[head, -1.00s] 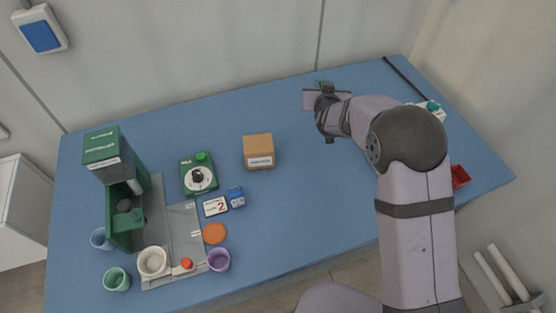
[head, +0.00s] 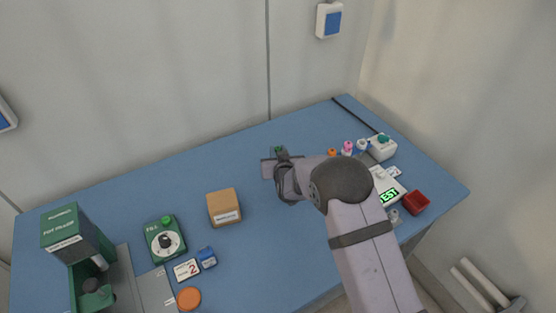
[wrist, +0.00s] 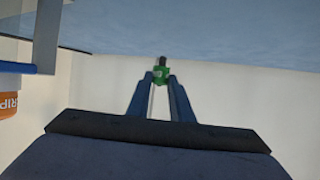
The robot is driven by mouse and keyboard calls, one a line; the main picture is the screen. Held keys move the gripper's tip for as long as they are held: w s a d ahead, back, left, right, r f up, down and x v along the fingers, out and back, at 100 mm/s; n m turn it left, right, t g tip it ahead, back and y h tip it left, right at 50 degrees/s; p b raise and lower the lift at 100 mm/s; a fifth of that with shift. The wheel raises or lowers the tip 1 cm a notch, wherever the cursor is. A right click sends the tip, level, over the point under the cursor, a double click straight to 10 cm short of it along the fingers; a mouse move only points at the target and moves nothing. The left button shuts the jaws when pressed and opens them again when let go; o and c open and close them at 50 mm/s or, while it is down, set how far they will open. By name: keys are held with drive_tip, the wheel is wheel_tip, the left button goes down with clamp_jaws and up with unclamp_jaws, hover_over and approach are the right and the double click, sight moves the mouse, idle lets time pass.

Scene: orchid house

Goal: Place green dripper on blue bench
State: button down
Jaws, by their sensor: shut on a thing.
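My gripper (head: 280,154) is over the back middle of the blue bench (head: 300,255) in the head view. In the wrist view its two fingers (wrist: 161,84) are shut on the green dripper (wrist: 161,75), which has a dark end pointing away from the palm. In the head view only a small green bit of the dripper (head: 279,149) shows; the gripper hides the rest. The blue bench surface (wrist: 200,35) also shows beyond the dripper in the wrist view. I cannot tell whether the dripper touches the bench.
Small orange, pink and white-and-blue pieces (head: 348,147) stand right of my gripper, near a white device (head: 382,147), a test display (head: 388,196) and a red tray (head: 416,202). A cardboard box (head: 224,207) and a green dial unit (head: 165,240) are left. The bench between is clear.

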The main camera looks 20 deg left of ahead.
drive_tip(key=shift+f+p, duration=0.5)
drive_tip(key=shift+f, duration=1.5)
drive_tip(key=shift+f, duration=0.2)
drive_tip(key=c, duration=1.6)
unclamp_jaws()
drive_tip(key=shift+r, duration=0.15)
drive_tip(key=shift+r, duration=0.15)
drive_tip(key=shift+b+v, duration=1.15)
drive_tip(key=shift+v, duration=4.85)
drive_tip(key=shift+d, duration=0.1)
